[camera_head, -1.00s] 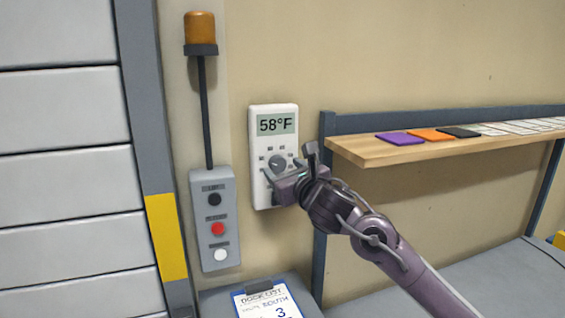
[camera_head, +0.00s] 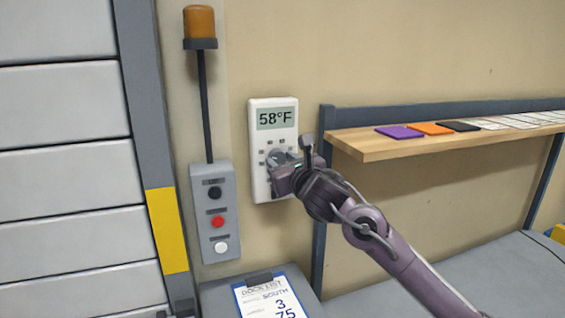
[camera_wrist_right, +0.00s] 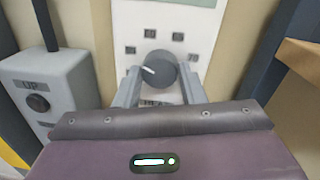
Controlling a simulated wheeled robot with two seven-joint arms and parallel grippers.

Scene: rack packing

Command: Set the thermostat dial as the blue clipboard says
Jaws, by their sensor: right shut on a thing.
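The white thermostat (camera_head: 273,141) hangs on the wall, and its display (camera_head: 275,118) reads 58°F. Its round grey dial (camera_wrist_right: 160,69) shows in the right wrist view, with a white pointer mark toward the upper left. My right gripper (camera_head: 279,160) is at the dial, and its two fingers (camera_wrist_right: 161,82) are shut on it from both sides. In the head view the gripper hides most of the dial. The blue clipboard (camera_head: 239,301) lies at the bottom, with a sheet (camera_head: 262,301) that reads "DOCK LIST", "SOUTH", "3" and "75". My left gripper is not in view.
A grey button box (camera_head: 231,240) with black, red and white buttons is left of the thermostat, below an amber lamp (camera_head: 199,22). A wooden shelf (camera_head: 365,150) with purple, orange and black cards is at right.

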